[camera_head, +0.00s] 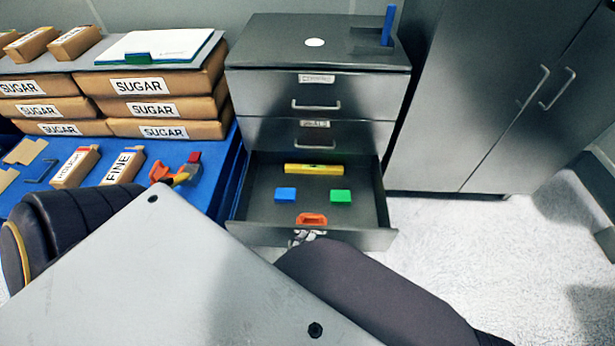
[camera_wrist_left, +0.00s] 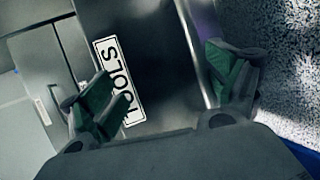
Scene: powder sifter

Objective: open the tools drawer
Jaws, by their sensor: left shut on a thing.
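The tools drawer (camera_head: 340,240) is the lowest drawer of the dark grey cabinet. It is pulled out, and its inside shows. Its front with the TOOLS label (camera_wrist_left: 120,80) fills the middle of the left wrist view. My left gripper (camera_head: 304,237) is at the drawer's front, mostly hidden behind my own arm and body in the head view. My right gripper is not in view.
The drawer holds a yellow level (camera_head: 314,169), a blue block (camera_head: 285,194), a green block (camera_head: 340,196) and an orange item (camera_head: 311,219). A blue table (camera_head: 225,165) with sugar packs (camera_head: 195,85) stands left. A tall cabinet (camera_head: 470,90) stands right, with clear floor before it.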

